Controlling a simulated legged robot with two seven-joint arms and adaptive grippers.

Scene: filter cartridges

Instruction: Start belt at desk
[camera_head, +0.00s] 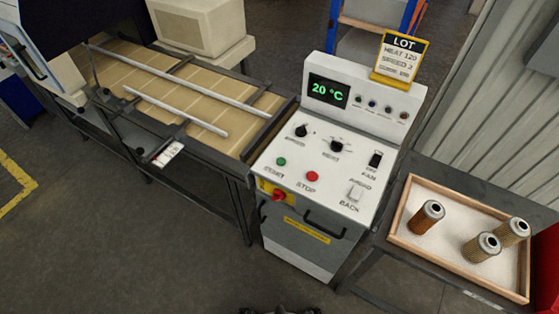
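The control desk (327,148) stands at the centre, with a sloped white panel. A green button (281,161) with a hard-to-read label sits on it, left of a red button (312,176) marked STOP. Two black knobs, a speed knob (301,130) and a heat knob (337,146), sit above them. A black switch (375,159) and a white AHEAD/BACK switch (355,193) are at the right. The display (327,90) reads 20 °C. The belt (184,92) runs to the desk's left, its tan surface empty between the rails.
A yellow LOT card (401,60) reads heat 120, speed 3, with a blurred last line. A red knob (279,195) is on the desk's front. At the right, a wooden-rimmed tray (400,207) holds three filter cartridges (427,217). The floor (130,240) before the belt is clear.

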